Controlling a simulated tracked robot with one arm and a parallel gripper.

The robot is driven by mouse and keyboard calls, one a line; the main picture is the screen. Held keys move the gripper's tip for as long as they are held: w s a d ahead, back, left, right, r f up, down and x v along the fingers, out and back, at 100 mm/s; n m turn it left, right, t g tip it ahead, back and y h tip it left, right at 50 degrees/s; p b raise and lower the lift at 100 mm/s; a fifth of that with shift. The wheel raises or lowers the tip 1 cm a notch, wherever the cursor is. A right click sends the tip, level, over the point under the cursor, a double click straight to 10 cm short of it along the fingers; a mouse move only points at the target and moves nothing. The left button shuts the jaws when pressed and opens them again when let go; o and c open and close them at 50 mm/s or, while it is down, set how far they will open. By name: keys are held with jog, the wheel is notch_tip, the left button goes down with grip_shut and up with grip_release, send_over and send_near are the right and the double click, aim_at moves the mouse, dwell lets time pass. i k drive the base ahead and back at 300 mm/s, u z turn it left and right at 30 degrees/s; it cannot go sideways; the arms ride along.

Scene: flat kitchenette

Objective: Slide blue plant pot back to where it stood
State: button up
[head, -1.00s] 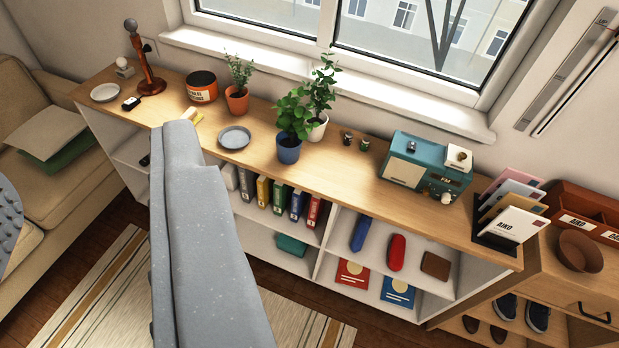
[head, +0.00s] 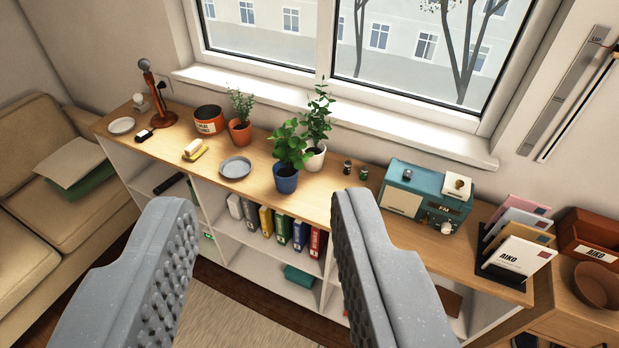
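The blue plant pot (head: 286,180) holds a leafy green plant and stands upright near the front edge of the wooden shelf top (head: 325,192). A white pot (head: 315,158) with a plant is just behind it to the right. A terracotta pot (head: 240,132) with a small plant stands farther left. My gripper (head: 268,222) is open and empty. Its two grey studded fingers are wide apart in the foreground, nearer to me than the shelf, with the blue pot showing above and between them. The right finger hides part of the lower shelves.
A grey-blue plate (head: 235,167) lies left of the blue pot. Two small dark jars (head: 355,170) and a teal radio (head: 427,194) stand to the right. A butter dish (head: 194,150) and an orange tin (head: 208,120) are farther left. The window sill (head: 340,117) runs behind.

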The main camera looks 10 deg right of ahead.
aim_at(285, 172)
jog(key=i, duration=2)
jog(key=u, duration=0.5)
